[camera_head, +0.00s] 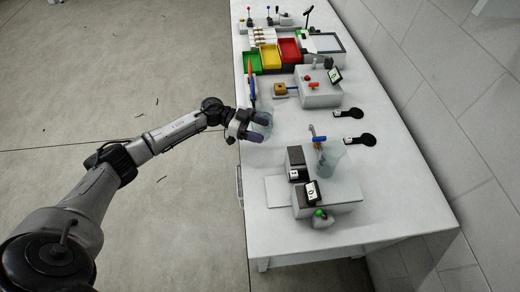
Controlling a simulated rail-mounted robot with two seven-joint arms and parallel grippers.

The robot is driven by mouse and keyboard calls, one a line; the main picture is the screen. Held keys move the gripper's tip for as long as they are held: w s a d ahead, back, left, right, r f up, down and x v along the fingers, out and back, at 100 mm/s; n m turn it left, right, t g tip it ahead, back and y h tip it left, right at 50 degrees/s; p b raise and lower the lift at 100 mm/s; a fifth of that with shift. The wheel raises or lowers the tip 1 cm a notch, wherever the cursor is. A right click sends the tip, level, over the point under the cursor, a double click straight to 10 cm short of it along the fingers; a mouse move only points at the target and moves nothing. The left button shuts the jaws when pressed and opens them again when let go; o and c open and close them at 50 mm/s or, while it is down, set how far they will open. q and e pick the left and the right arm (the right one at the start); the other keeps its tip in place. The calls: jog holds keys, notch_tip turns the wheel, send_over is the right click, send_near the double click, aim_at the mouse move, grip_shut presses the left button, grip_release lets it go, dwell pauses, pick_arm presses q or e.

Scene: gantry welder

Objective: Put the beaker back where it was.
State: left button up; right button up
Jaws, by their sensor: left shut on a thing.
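My left gripper (252,129) reaches in from the left and is shut on a clear glass beaker (265,120) at the left edge of the white table (410,205). The gripper's dark fingers hide part of the beaker. I cannot tell whether the beaker's bottom touches the table. My right gripper is not in view.
A larger clear vessel (329,160) stands beside a grey device (327,195) with small displays. Two black paddle-shaped items (348,113) lie to the right. Beyond are a boxy device (319,92) and green, yellow and red bins (289,50). The table's near right is clear.

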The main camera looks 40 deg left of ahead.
aim_at(260, 150)
pick_arm(q)
notch_tip(260, 150, down, 9)
jog(key=shift+b, duration=1.05)
jog(key=o, duration=1)
jog(key=shift+f, duration=0.1)
jog(key=shift+c, duration=0.2)
jog(key=shift+s+r, duration=0.1)
jog(key=shift+r, duration=0.1)
jog(key=v, duration=1.2)
